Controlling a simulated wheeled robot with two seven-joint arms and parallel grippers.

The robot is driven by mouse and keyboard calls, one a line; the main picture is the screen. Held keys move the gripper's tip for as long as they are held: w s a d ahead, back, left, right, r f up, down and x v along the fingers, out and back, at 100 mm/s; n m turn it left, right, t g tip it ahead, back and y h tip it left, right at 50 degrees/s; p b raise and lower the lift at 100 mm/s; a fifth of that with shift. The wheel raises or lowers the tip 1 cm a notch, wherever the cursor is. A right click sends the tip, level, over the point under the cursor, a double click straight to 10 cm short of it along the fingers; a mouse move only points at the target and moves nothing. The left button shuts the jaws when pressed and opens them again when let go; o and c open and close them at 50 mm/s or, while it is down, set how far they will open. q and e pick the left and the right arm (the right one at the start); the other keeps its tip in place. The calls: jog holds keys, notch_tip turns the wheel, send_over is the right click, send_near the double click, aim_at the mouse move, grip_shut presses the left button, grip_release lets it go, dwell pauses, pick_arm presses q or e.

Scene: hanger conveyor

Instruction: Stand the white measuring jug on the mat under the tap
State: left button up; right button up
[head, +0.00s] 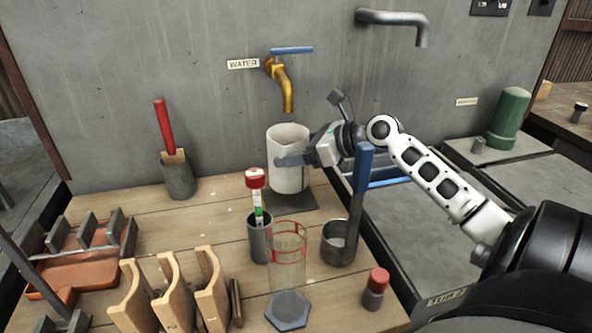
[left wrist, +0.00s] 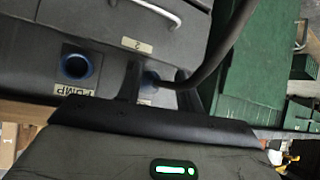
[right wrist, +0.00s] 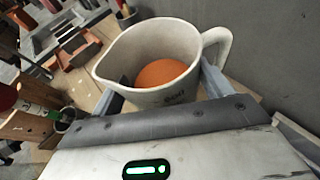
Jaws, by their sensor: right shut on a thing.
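The white measuring jug (head: 288,178) is upright below the brass tap (head: 283,82) with the blue handle. My right gripper (head: 290,160) is shut on the jug, its fingers on either side of the body in the right wrist view (right wrist: 160,85). The jug's spout points left there, its handle is on the right, and something round and orange (right wrist: 160,73) is inside. The dark mat (head: 292,204) shows below and in front of the jug; I cannot tell whether the jug touches it. My left gripper (left wrist: 160,95) shows only in its wrist view, its dark fingers apart and empty.
In front stand a grey cup (head: 259,243) with a red-capped tube, a clear cylinder (head: 287,270), a blue-handled metal ladle (head: 340,240) and a red-capped bottle (head: 375,288). Wooden stands (head: 172,290) are at front left. A grey holder (head: 178,180) stands by the wall.

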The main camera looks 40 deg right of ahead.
aim_at(307, 167)
notch_tip(307, 167, down, 4)
jog(key=shift+f+b, duration=0.2)
jog(key=shift+b, duration=0.1)
jog(key=shift+f, duration=0.15)
jog(key=o, duration=1.5)
jog(key=shift+f, duration=0.2)
jog(key=v, duration=1.2)
jog(key=shift+p, duration=0.35)
jog(key=shift+r, duration=0.1)
